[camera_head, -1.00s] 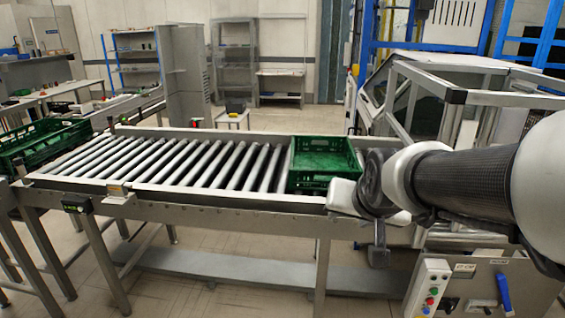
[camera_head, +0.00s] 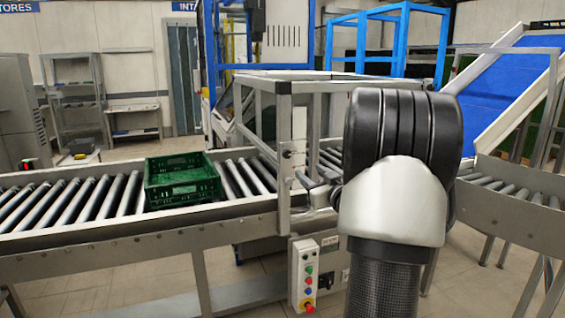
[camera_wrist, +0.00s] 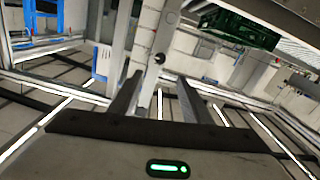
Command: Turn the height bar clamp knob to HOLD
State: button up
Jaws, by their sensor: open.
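The height bar (camera_wrist: 150,40) is a pale upright bar with small dark marks, seen tilted in the wrist view. A small black knob (camera_wrist: 160,58) sits on it, ahead of my gripper. My gripper (camera_wrist: 158,92) is open and empty, its two grey fingers apart and pointing toward the bar. The knob looks beyond the fingertips, not touched. In the head view a small dark knob (camera_head: 288,154) shows by the frame post, left of my arm. My wrist hides much of the gripper there. The HOLD label and the knob's setting are too small to read.
A green crate (camera_head: 182,196) rests on the roller conveyor (camera_head: 75,205), left of the metal frame (camera_head: 284,190). A control box (camera_head: 304,275) with coloured buttons hangs below. A blue inclined belt (camera_head: 505,90) stands at the right.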

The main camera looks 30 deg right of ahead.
aim_at(288, 155)
jog(key=x, duration=1.6)
jog(key=c, duration=1)
jog(key=shift+c, duration=0.2)
